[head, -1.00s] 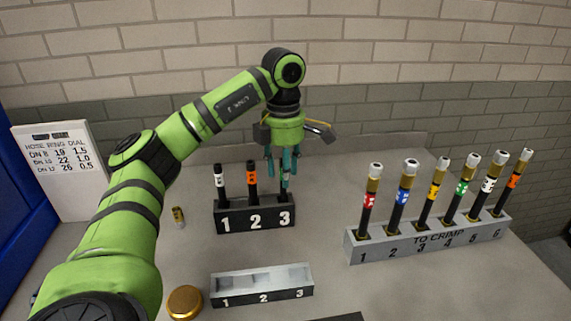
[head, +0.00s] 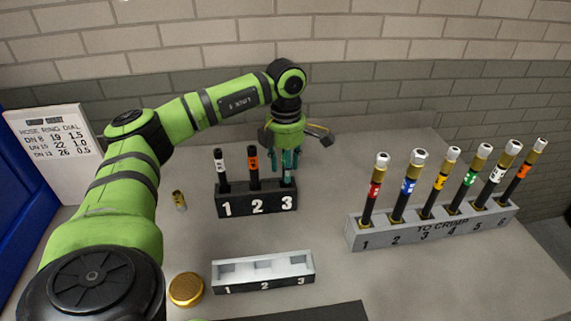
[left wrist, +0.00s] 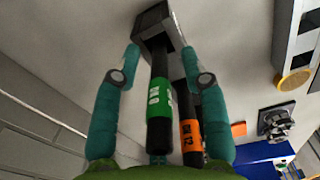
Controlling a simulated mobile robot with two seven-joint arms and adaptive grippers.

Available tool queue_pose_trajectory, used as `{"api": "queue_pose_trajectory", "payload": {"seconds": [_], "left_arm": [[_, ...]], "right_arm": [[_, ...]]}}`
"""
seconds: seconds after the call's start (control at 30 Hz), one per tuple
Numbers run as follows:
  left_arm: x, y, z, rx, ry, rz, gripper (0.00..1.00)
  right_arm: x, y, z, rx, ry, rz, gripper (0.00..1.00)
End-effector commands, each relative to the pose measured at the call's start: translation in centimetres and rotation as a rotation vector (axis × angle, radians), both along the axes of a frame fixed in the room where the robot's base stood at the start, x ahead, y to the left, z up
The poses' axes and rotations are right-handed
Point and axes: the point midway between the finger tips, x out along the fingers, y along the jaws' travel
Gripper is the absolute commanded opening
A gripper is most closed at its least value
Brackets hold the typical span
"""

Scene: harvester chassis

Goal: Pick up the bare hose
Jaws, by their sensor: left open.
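Three black hoses without metal end fittings stand upright in a black rack (head: 256,199) numbered 1 to 3. Slot 1 holds a white-banded hose (head: 221,170), slot 2 an orange-banded hose (head: 253,168), and slot 3 a green-banded hose (left wrist: 158,98). My left gripper (head: 288,166) points down over slot 3, open. In the left wrist view its teal fingers (left wrist: 160,68) stand on either side of the green-banded hose, with gaps visible. The orange-banded hose (left wrist: 192,135) is close beside one finger there. In the head view the fingers mostly hide the green-banded hose. My right gripper is not in view.
A grey "TO CRIMP" rack (head: 432,228) at right holds several hoses with metal fittings. A pale tray (head: 263,271) numbered 1 to 3 lies in front. A gold disc (head: 186,289), a small brass fitting (head: 179,200) and a dial chart (head: 58,152) are at left.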

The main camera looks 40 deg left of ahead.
Motion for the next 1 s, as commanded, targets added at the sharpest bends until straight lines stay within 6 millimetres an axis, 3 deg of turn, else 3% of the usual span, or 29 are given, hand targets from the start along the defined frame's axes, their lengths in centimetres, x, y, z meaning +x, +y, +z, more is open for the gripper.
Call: {"api": "queue_pose_trajectory", "payload": {"seconds": [0.13, 0.23, 0.27, 0.7, 0.87, 1.0], "left_arm": [[0.0, 0.0, 0.0, 0.0, 0.0, 0.0, 0.43], [0.0, 0.0, 0.0, 0.001, 0.001, 0.0, 0.03], [0.0, 0.0, 0.0, 0.001, 0.001, 0.0, 0.0], [0.0, 0.0, 0.4, 0.001, -0.001, 0.0, 0.0], [0.1, 0.0, 2.7, -0.001, -0.006, 0.0, 0.0], [0.1, -0.1, 5.7, -0.002, -0.005, -0.001, 0.0]], "right_arm": [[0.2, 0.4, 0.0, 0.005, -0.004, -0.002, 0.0], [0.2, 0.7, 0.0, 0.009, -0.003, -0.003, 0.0], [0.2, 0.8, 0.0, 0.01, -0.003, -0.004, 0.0], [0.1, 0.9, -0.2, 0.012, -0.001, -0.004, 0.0], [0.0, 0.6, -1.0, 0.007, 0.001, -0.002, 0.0], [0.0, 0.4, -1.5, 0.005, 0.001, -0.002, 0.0]]}}
